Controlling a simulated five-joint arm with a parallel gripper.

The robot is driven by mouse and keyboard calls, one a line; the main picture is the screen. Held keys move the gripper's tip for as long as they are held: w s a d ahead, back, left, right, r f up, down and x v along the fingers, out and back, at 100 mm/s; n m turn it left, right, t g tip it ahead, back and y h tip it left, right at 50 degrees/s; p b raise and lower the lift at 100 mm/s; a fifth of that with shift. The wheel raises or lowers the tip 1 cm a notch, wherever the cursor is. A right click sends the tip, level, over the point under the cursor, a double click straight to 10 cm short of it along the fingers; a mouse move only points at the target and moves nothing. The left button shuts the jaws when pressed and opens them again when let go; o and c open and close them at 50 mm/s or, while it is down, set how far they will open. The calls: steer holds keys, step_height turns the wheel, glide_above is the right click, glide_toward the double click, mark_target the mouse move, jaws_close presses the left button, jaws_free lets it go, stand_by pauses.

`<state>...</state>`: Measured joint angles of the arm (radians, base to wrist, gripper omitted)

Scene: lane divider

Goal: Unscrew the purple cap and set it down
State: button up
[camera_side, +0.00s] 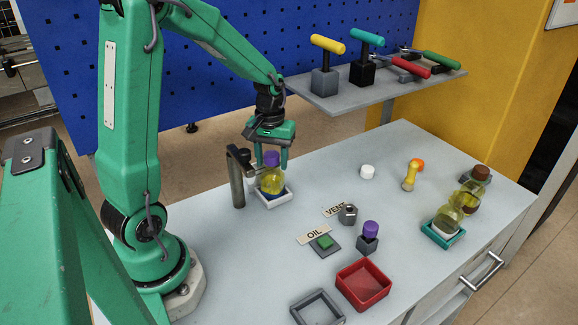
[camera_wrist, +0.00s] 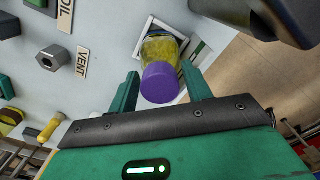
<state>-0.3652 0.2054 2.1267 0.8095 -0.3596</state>
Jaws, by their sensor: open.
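The purple cap (camera_side: 271,158) sits on top of a yellow bottle (camera_side: 272,181), which stands upright in a white square holder (camera_side: 273,199) beside a dark post with a clamp. My gripper (camera_side: 272,165) points down above the bottle, with its fingers apart on either side of the cap. In the wrist view the purple cap (camera_wrist: 160,83) lies between the tips of my open gripper (camera_wrist: 165,88), with a gap on both sides. The yellow bottle (camera_wrist: 160,47) shows beyond it.
A dark post (camera_side: 236,178) stands just left of the bottle. Another purple-topped piece (camera_side: 370,229) stands by the OIL label (camera_side: 314,235). A red tray (camera_side: 363,284) and grey tray (camera_side: 317,307) lie in front. A tool shelf (camera_side: 375,87) hangs at the back.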

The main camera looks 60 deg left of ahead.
steer(key=shift+m, duration=0.5)
steer(key=shift+m, duration=0.7)
steer(key=c, duration=0.6)
steer(key=shift+n, duration=0.9)
